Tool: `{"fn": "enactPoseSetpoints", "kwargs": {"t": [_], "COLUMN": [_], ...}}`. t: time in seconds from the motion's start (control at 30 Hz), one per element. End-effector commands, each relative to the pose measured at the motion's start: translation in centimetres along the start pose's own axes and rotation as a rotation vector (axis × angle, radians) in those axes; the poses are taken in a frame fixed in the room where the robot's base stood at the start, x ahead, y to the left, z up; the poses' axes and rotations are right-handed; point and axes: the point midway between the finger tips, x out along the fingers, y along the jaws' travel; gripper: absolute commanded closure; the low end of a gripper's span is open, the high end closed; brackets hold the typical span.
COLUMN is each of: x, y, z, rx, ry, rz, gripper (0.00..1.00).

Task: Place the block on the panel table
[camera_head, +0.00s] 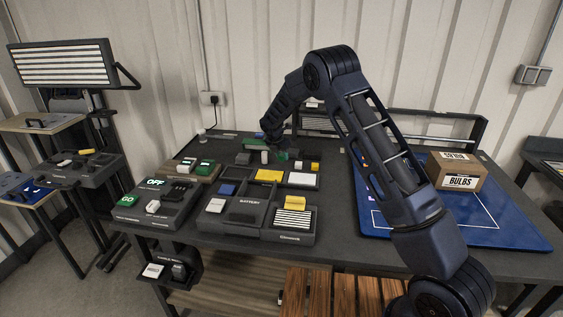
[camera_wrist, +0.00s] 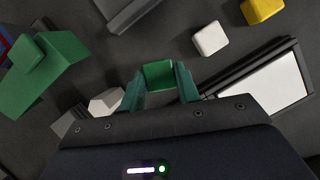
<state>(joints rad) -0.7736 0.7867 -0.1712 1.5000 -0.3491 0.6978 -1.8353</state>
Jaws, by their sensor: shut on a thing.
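A green block (camera_wrist: 159,75) sits between the two teal fingertips of my gripper (camera_wrist: 160,84) in the wrist view, and they are shut on it. In the head view my gripper (camera_head: 282,154) is over the back middle of the dark work table (camera_head: 340,253); the block is too small there to make out clearly. I cannot tell whether the block touches the tabletop. Which surface is the panel table is not labelled; a stand with a striped light panel (camera_head: 64,63) and small shelves is at the far left.
White blocks (camera_wrist: 210,38), a yellow block (camera_wrist: 262,10), a green piece (camera_wrist: 42,72) and a white-faced tray (camera_wrist: 262,88) lie around my gripper. Dark trays (camera_head: 230,205) crowd the table's front left. A BULBS box (camera_head: 455,178) stands on a blue mat (camera_head: 500,205) at right.

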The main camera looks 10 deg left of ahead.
Motion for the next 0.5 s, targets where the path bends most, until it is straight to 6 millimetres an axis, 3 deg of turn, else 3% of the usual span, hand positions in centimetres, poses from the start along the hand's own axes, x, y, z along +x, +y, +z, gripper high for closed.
{"fn": "enactPoseSetpoints", "kwargs": {"t": [0.2, 0.5], "x": [2.8, 3.1], "y": [0.0, 0.0], "z": [-1.2, -1.3], "rx": [-0.001, 0.000], "ry": [0.001, 0.000], "rz": [-0.001, 0.001], "gripper": [0.90, 0.90]}}
